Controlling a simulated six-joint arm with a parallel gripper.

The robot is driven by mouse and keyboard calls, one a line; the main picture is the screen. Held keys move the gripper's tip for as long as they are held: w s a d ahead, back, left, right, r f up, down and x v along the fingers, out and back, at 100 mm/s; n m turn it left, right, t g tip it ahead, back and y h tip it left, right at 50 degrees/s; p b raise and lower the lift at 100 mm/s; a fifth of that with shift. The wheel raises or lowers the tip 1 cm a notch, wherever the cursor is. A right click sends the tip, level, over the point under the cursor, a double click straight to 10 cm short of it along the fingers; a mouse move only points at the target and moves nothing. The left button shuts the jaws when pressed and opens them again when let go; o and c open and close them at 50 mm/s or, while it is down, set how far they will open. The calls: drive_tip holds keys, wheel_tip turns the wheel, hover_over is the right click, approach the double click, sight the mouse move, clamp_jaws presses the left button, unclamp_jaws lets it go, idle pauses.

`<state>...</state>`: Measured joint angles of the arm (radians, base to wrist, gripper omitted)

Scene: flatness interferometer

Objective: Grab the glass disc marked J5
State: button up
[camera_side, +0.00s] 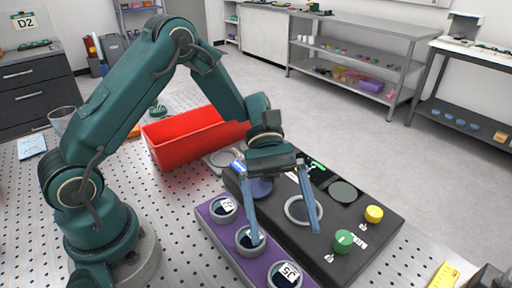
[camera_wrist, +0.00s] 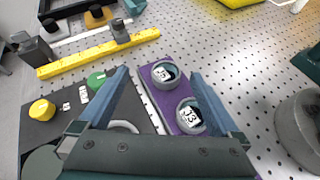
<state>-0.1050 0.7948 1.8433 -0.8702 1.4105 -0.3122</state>
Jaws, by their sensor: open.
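The glass disc marked J5 (camera_side: 286,276) sits in a round cup at the near end of a purple rack. It also shows in the wrist view (camera_wrist: 164,74), in the far cup. A second disc, its mark looking like J3 (camera_side: 249,238), sits in the middle cup and shows in the wrist view (camera_wrist: 190,116). A third disc (camera_side: 224,207) is in the far cup in the side view. My gripper (camera_side: 286,234) is open and empty, fingers pointing down over the rack and the black instrument.
The black instrument (camera_side: 375,232) beside the purple rack (camera_side: 237,250) has a ring, a green knob (camera_side: 342,241) and a yellow knob (camera_side: 374,214). A red bin (camera_side: 180,143) stands behind. A yellow ruler (camera_wrist: 100,53) lies beyond the rack. Perforated table is free beside the rack.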

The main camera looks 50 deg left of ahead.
sight(284, 273)
drive_tip(key=f, duration=0.1)
drive_tip(key=s+f+n, duration=0.1)
drive_tip(key=f, duration=0.1)
drive_tip(key=shift+g+h, duration=0.3)
drive_tip(key=shift+g, duration=0.1)
drive_tip(key=shift+x, duration=2.45)
drive_tip(key=c, duration=1.5)
